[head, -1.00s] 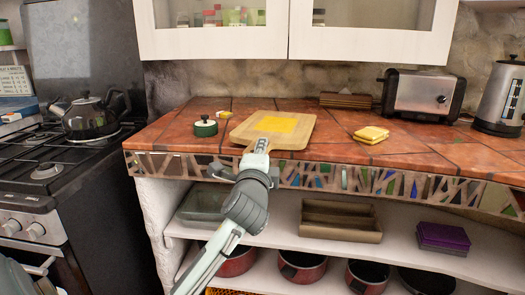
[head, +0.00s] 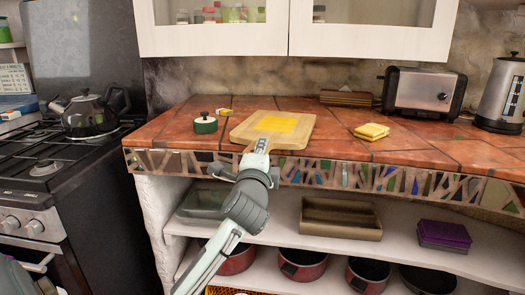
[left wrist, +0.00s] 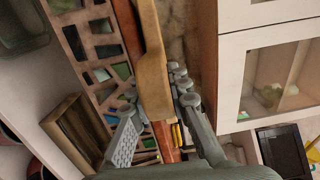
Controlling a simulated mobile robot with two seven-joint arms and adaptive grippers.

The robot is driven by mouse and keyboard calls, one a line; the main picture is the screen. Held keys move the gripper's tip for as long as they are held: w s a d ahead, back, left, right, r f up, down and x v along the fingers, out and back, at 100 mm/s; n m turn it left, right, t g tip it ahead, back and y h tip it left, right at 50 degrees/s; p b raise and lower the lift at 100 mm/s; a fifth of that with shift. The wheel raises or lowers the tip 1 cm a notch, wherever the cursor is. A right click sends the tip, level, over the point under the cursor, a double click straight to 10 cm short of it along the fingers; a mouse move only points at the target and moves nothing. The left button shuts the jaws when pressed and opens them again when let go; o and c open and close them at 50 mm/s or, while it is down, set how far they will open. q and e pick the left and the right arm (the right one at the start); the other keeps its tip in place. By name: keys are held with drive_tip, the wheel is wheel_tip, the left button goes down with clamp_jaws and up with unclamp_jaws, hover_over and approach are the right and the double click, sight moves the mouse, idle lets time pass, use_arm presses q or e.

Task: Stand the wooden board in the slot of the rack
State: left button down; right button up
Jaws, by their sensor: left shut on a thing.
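The wooden board (head: 292,136) lies flat on the tiled counter near its front edge, with a yellow patch or sheet (head: 277,124) on its top. My left gripper (head: 258,155) is at the board's near left end, shut on it. In the left wrist view the board (left wrist: 150,62) appears edge-on, reaching in between the two fingers of the gripper (left wrist: 155,100). A low brown slatted wooden piece (head: 347,99), which looks like the rack, stands at the back of the counter by the wall. Its slot is too small to make out. My right gripper is not in view.
A green lidded pot (head: 204,123) stands left of the board. Yellow sponges or slices (head: 371,131) lie to the right. A toaster (head: 422,91) stands right of the rack, a kettle (head: 502,95) beyond it. White cabinets (head: 370,30) hang above. Counter between board and rack is clear.

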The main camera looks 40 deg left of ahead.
use_arm(q)
drive_tip(key=shift+f, duration=0.2)
idle(0.4)
drive_tip(key=c, duration=1.5)
unclamp_jaws()
drive_tip(key=shift+o, duration=0.7)
drive_tip(key=shift+s+f, duration=0.1)
drive_tip(key=shift+f, duration=0.2)
drive_tip(key=v, duration=0.7)
drive_tip(key=shift+s+r, duration=0.2)
drive_tip(key=shift+d, duration=0.15)
